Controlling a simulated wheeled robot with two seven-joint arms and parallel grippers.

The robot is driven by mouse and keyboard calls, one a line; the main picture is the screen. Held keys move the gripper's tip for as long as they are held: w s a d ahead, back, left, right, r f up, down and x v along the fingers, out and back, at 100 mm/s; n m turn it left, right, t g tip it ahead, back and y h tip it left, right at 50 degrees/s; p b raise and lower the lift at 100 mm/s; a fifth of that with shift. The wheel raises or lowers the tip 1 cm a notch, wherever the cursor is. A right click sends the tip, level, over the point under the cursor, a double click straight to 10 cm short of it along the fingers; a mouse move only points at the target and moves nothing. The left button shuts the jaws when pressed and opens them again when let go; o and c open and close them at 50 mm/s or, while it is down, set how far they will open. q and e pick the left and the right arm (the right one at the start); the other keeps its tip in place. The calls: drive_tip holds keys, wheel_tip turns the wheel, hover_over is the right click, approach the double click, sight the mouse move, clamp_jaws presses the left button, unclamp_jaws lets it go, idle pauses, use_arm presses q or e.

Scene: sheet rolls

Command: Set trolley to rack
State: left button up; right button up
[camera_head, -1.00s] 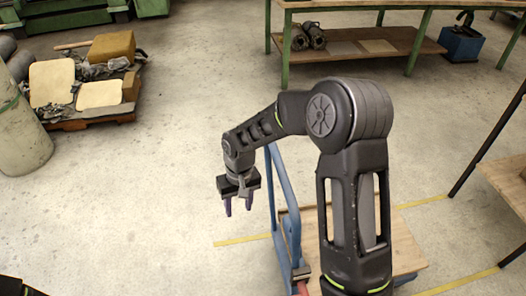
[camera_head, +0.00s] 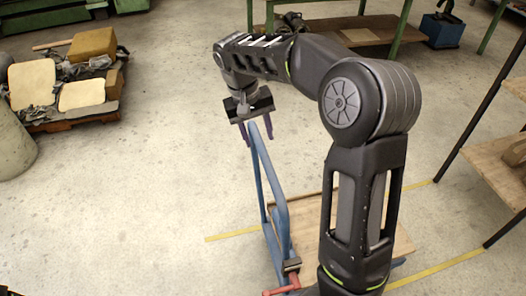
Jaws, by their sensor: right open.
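The trolley has a blue tubular handle (camera_head: 257,160) and a flat wooden deck (camera_head: 308,222), partly hidden behind my right arm. It stands on the floor in the lower middle of the head view. My right gripper (camera_head: 258,136) is open, with its two purple fingers pointing down near the top of the blue handle. One finger overlaps the handle in the picture; I cannot tell if they touch. A red part (camera_head: 282,290) shows at the bottom by the handle's foot. A rack with a wooden shelf (camera_head: 500,165) and dark posts stands at the right edge. My left gripper is not in view.
Yellow floor lines (camera_head: 232,235) run around the trolley. A pallet (camera_head: 70,118) with boxes and scraps lies at the left, beside a grey cylinder (camera_head: 12,150). A green-legged workbench (camera_head: 365,30) and a blue bin (camera_head: 442,30) stand at the back. The left-centre floor is clear.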

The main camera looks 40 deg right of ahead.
sight(264, 154)
drive_tip(key=f, duration=0.2)
drive_tip(key=d+f, duration=0.1)
drive_tip(key=f, duration=0.4)
drive_tip(key=shift+s+d+f+p, duration=0.1)
drive_tip(key=shift+s+d+p, duration=0.05)
drive_tip(key=shift+s+p, duration=0.15)
clamp_jaws()
idle(1.1)
